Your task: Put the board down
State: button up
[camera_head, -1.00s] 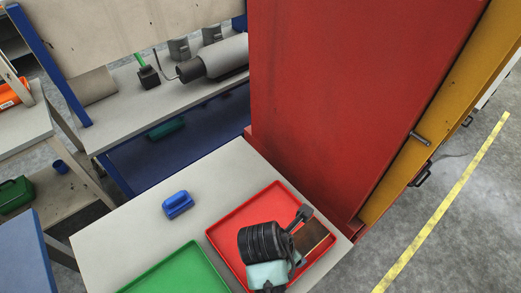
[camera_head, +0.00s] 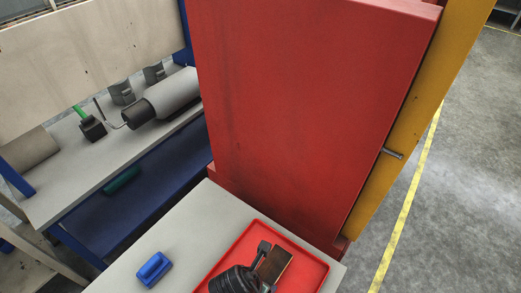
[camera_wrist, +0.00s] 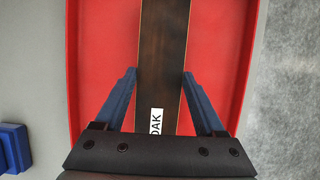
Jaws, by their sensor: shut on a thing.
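The board (camera_wrist: 161,55) is a long dark brown plank with light edges and a white "OAK" label at its near end. My gripper (camera_wrist: 161,76) is shut on it, with one blue finger along each long side. In the head view the board (camera_head: 275,264) shows over the red tray (camera_head: 312,262), within its rim. I cannot tell whether it touches the tray floor. The red tray (camera_wrist: 82,60) also fills the background behind the board in the wrist view. My gripper (camera_head: 266,280) is partly hidden by my dark wrist in the head view.
A blue block-like object (camera_head: 153,268) sits on the grey tabletop (camera_head: 190,222) left of the tray. A tall red panel (camera_head: 300,110) with a yellow frame (camera_head: 405,140) stands behind the tray. Another bench (camera_head: 60,175) holds a grey roller (camera_head: 165,100) at the left.

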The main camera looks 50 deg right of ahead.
jog(key=shift+f, duration=1.05)
jog(key=shift+f, duration=0.1)
jog(key=o, duration=1.5)
jog(key=shift+c, duration=0.2)
jog(key=v, duration=1.2)
